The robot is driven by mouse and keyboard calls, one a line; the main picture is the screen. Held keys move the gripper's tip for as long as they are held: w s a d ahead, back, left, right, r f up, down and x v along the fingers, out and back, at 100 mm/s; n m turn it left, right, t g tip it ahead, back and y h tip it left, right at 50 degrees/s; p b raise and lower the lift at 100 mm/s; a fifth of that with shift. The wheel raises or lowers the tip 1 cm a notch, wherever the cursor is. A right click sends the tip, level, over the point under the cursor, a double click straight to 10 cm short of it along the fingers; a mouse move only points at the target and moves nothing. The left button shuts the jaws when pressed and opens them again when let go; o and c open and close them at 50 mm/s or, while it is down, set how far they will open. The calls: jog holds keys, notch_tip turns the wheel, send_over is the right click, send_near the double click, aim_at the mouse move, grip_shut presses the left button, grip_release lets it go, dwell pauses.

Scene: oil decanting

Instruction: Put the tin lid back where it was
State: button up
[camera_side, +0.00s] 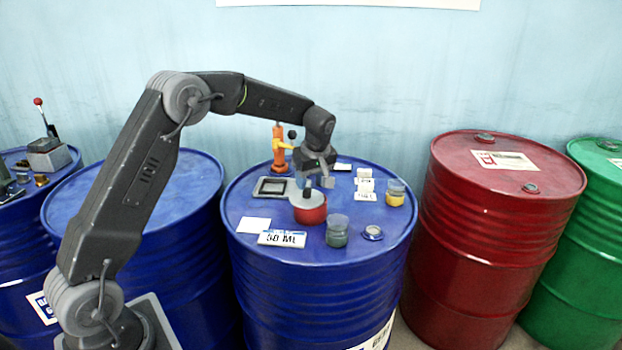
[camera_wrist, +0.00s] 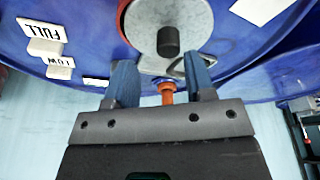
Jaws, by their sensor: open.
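The tin (camera_side: 310,215) is red and stands near the middle of the blue drum top. A grey disc lid (camera_side: 305,199) with a dark upright knob (camera_side: 307,188) sits on the tin's top in the side view. My gripper (camera_side: 320,178) is open, close above the tin. In the wrist view, the blue fingers of my gripper (camera_wrist: 163,72) are spread apart with nothing held between them.
A jar of dark liquid (camera_side: 337,232), a yellow jar (camera_side: 395,193) and a small round dish (camera_side: 373,233) stand to the right.

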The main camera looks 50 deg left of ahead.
aim_at(317, 202)
jog(key=w+v, duration=0.1)
jog(key=v, duration=1.1)
jog(key=s+d+r+m+t, duration=0.1)
jog(key=s+d+r+m, duration=0.35)
jog(key=s, duration=0.35)
jog(key=s+d+f+m+t+h, duration=0.1)
jog(key=s+d+m, duration=0.2)
jog(key=s, duration=0.5)
jog(key=s+d+f+m+t+h, duration=0.1)
jog(key=s+d+m, duration=0.2)
jog(key=s, duration=0.5)
jog(key=s+d+f+m+t+h, duration=0.1)
jog(key=s+d+f+m+t, duration=0.1)
jog(key=s+m, duration=0.3)
jog(key=s+d, duration=0.1)
jog(key=s, duration=0.2)
jog(key=shift+s, duration=0.2)
jog(key=shift+f, duration=0.15)
